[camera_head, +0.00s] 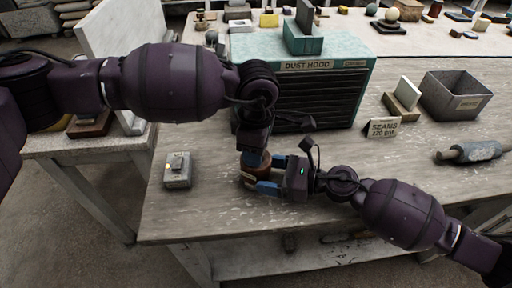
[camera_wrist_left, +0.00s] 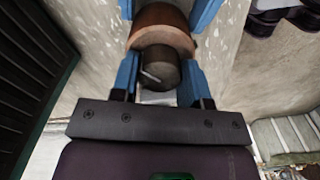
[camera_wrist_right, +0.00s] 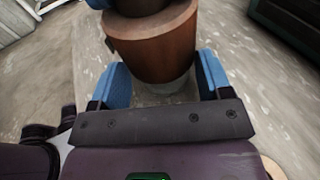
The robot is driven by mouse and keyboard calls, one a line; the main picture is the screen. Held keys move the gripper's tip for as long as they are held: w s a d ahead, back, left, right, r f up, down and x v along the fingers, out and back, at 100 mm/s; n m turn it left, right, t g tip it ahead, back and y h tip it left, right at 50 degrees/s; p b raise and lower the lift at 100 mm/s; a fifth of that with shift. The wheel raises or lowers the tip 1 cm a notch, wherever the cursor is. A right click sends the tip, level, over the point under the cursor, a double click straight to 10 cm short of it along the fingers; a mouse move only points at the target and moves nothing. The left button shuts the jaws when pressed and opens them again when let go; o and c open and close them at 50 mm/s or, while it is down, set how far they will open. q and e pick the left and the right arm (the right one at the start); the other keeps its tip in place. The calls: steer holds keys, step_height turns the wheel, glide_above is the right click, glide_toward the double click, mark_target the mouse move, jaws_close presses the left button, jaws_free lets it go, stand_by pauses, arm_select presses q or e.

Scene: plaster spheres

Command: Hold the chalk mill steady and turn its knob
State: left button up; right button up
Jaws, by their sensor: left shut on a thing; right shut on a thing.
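The chalk mill is a brown wooden cylinder (camera_wrist_right: 155,45) standing upright on the table in the right wrist view. A small part of the mill (camera_head: 262,161) shows in the head view, mostly hidden by my grippers. My right gripper (camera_head: 262,187) is shut around the mill's lower body from the right, its blue fingers (camera_wrist_right: 160,75) on either side. My left gripper (camera_head: 252,158) is above the mill, pointing down. In the left wrist view its blue fingers (camera_wrist_left: 160,75) are shut on the dark round knob (camera_wrist_left: 158,68), which has a pale line on top.
A teal-topped dust hood (camera_head: 305,90) stands behind the mill. A small grey box with a switch (camera_head: 178,175) lies to the left. A seams sign (camera_head: 382,128), grey bin (camera_head: 455,97) and roller (camera_head: 470,152) are at the right. The front table edge is close.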

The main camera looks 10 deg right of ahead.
arm_select(q)
steer(key=shift+d, duration=0.1)
steer(key=o, duration=0.9)
steer(key=shift+o, duration=0.2)
step_height(320, 180, up, 12)
arm_select(e)
steer(key=o, duration=1)
steer(key=shift+v, duration=3.45)
